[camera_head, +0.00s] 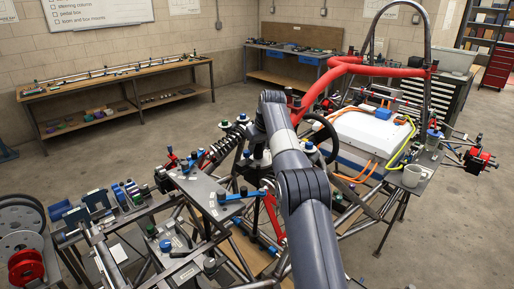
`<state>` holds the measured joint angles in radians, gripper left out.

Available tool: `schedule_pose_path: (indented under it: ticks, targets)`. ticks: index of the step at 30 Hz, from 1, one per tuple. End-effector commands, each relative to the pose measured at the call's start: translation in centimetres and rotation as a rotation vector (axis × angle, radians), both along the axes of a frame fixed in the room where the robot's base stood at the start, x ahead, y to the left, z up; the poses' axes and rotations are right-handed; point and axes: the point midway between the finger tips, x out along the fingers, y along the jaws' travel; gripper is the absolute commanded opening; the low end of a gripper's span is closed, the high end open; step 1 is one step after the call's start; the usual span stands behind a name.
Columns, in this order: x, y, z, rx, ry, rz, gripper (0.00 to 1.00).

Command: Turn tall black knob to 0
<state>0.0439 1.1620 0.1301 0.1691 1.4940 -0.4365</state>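My arm rises from the bottom centre and bends over the tube chassis (225,200) toward its far joint near the steering wheel (322,138). I cannot make out my gripper's fingers; the end of the arm is hidden behind its own links or lost among dark parts. Several small dark knobs or caps stand around the grey plate (205,186) left of my arm, one of them a dark upright piece (187,166) at its back edge. I cannot tell which is the tall black knob, and no 0 mark or scale is readable.
A red roll bar tube (345,69) and a white box (372,131) with orange cables lie right of my arm. Blue-handled clamps and a coil spring (222,146) crowd the left. Wooden benches (120,75) stand behind. Open concrete floor lies on the right.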

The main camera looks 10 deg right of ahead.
Motion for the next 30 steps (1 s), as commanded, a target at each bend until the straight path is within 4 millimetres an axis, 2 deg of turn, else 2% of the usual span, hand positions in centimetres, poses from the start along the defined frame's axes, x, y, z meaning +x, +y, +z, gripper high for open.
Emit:
schedule_pose_path:
  ticks: [2, 9, 20, 30]
  targets:
    - [-0.01, 0.01, 0.01, 0.000, 0.000, 0.000, 0.29]
    - [-0.01, 0.02, 0.02, 0.000, 0.000, 0.000, 0.09]
    - [-0.01, 0.00, 0.09, 0.000, 0.000, -0.062, 0.09]
    - [0.05, -0.06, 0.13, 0.000, -0.001, -0.309, 0.09]
